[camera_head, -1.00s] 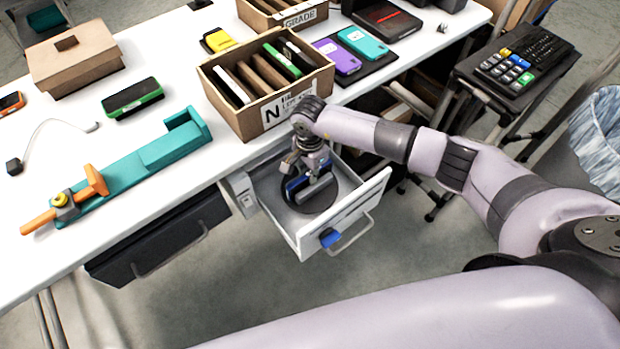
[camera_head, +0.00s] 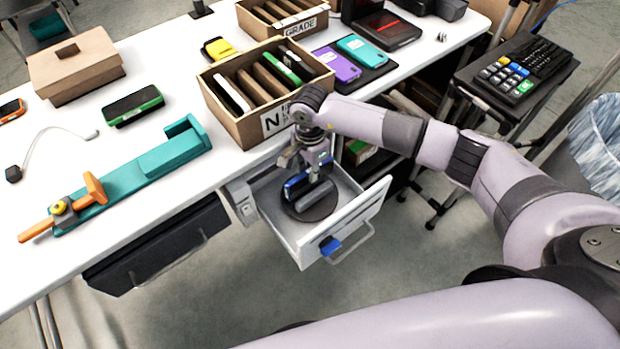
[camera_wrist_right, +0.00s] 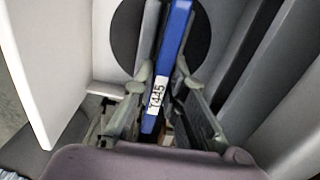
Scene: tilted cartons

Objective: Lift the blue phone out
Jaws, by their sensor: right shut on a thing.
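The blue phone (camera_head: 297,186) is edge-up over the open white drawer (camera_head: 352,222) under the table. My right gripper (camera_head: 305,172) points down into the drawer and is shut on the phone. In the right wrist view the blue phone (camera_wrist_right: 171,62) stands between the two fingers (camera_wrist_right: 163,100), with a white label reading T445. A black round pad (camera_head: 322,211) lies on the drawer floor under it. A grey bar-shaped thing (camera_head: 317,195) shows beside the phone. Whether the phone's lower edge touches the pad, I cannot tell. My left gripper is not in view.
A cardboard carton (camera_head: 238,128) with upright dividers and phones stands at the table edge above the drawer. A blue piece (camera_head: 330,246) sits on the drawer front. A teal holder (camera_head: 150,162) and a green-edged phone (camera_head: 133,105) lie on the table at left.

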